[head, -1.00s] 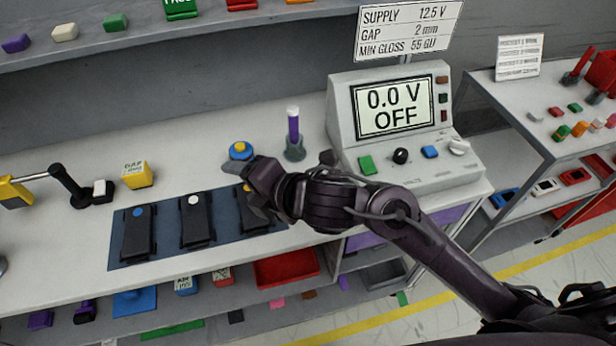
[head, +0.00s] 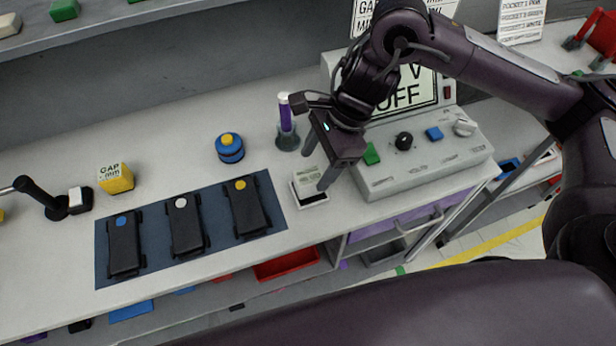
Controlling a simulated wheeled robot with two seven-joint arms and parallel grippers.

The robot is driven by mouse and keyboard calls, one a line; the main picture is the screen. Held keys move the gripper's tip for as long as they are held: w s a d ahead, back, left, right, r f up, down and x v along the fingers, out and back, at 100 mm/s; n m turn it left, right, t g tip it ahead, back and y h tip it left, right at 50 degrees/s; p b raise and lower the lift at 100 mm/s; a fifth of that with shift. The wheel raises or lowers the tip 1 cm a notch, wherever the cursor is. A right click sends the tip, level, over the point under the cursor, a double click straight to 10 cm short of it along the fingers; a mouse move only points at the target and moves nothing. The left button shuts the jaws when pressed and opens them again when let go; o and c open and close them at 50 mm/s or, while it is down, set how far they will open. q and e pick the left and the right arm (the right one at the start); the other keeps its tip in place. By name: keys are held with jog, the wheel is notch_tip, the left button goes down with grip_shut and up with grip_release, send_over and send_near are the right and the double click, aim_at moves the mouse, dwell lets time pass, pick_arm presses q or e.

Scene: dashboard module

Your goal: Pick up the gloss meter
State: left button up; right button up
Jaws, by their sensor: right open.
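A small white device with a pale green display, which looks like the gloss meter (head: 311,199), sits on the bench between the dark blue mat and the grey console. My right gripper (head: 315,171) is open just above it, fingers pointing down. One finger is near its right side, the other near its far side. The gripper hides part of it, and I cannot tell whether the fingers touch it. My left gripper is not in view.
The console (head: 420,163) stands close on the right. Three black pieces lie on the mat (head: 265,212). A yellow GAP block (head: 115,180) is further left.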

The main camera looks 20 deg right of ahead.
aim_at(309, 175)
jog(key=shift+x, duration=0.85)
jog(key=shift+w+x, duration=0.2)
jog(key=shift+x, duration=2.2)
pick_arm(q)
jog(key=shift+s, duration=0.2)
pick_arm(e)
jog(key=shift+c, duration=1.2)
jog(key=c, duration=1)
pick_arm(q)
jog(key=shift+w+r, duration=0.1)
pick_arm(e)
jog(key=shift+r, duration=0.1)
